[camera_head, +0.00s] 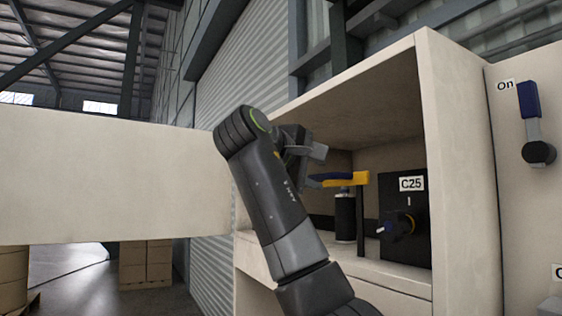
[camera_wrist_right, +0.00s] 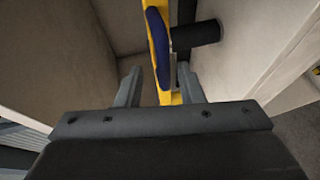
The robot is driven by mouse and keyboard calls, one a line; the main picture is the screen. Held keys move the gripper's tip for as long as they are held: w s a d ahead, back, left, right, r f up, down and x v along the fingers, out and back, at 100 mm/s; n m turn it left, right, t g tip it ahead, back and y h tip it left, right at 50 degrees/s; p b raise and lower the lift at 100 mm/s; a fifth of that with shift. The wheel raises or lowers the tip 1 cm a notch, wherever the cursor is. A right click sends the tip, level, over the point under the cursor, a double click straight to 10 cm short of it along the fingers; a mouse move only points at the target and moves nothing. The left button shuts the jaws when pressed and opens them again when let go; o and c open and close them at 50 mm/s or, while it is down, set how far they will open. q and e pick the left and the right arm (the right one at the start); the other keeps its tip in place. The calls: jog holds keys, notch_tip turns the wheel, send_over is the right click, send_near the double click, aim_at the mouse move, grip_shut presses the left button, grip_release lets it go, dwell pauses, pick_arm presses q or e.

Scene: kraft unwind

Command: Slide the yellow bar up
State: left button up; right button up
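The yellow bar (camera_head: 361,178) with a blue grip section (camera_head: 332,177) lies level inside the open beige cabinet, left of the black C25 box. My right gripper (camera_head: 318,155) is at the cabinet opening, close to the bar's left, blue end. In the right wrist view my right gripper (camera_wrist_right: 159,72) is open, and the yellow bar (camera_wrist_right: 176,99) with its blue grip (camera_wrist_right: 158,48) shows between its two fingers. I see no finger closed on it; the exact gap is unclear. My left gripper is out of view.
A black cylinder (camera_head: 345,217) stands under the bar. The C25 box (camera_head: 404,238) with a knob is to the right. The cabinet's side wall (camera_head: 455,170) and an open door panel (camera_head: 110,185) flank the opening. A blue-handled lever (camera_head: 529,100) is farther right.

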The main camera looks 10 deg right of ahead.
jog(key=b+v, duration=0.3)
jog(key=v, duration=1.2)
jog(key=shift+w+d+r, duration=0.1)
jog(key=shift+d, duration=0.05)
